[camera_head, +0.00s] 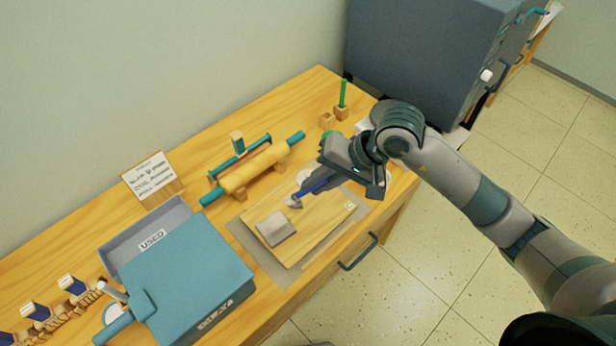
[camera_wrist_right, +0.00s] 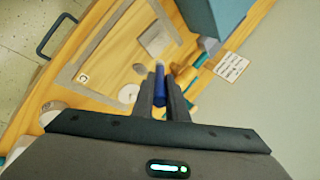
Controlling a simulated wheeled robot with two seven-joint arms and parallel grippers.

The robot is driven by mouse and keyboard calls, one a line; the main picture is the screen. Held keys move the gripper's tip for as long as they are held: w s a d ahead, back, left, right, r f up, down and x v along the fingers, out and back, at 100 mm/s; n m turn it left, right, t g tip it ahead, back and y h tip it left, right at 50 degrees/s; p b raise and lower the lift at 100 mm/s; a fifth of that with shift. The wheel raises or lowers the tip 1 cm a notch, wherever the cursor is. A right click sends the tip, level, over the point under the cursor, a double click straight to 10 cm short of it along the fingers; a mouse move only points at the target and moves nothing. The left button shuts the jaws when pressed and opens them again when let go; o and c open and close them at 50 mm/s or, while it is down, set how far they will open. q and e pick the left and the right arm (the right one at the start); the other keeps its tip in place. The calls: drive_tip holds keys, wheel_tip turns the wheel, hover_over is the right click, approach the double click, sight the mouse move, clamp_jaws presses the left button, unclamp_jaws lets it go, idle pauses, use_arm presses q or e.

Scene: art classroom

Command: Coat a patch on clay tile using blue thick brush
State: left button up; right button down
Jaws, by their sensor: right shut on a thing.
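The clay tile (camera_head: 276,229) is a small grey slab lying flat on a wooden board (camera_head: 318,216). My right gripper (camera_head: 322,184) is above the board's far right part, shut on the blue thick brush (camera_head: 313,187). The brush slants down to the left, and its grey head (camera_head: 294,201) is just beyond the tile, apart from it in the picture; its height above the board is unclear. In the right wrist view the blue handle (camera_wrist_right: 160,88) stands between the fingers, which hide part of it. My left gripper is out of view.
A teal box (camera_head: 200,288) and a grey tray marked USED (camera_head: 150,232) stand left of the board. A rolling pin (camera_head: 253,168) on a rack lies behind it. A green-handled tool (camera_head: 343,95) stands upright in a block at the back. A white round dish (camera_wrist_right: 128,93) is beside the board.

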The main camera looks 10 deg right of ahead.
drive_tip(key=s+d+n+g+b, duration=0.1)
drive_tip(key=s+d+b, duration=0.1)
drive_tip(key=d, duration=0.4)
drive_tip(key=s+d+r+n+b, duration=0.1)
drive_tip(key=d+n+b, duration=0.1)
drive_tip(key=d, duration=0.4)
drive_tip(key=shift+s+d+r+g+b, duration=0.15)
drive_tip(key=shift+s+d+g+b, duration=0.25)
drive_tip(key=shift+b, duration=0.4)
drive_tip(key=shift+s, duration=0.1)
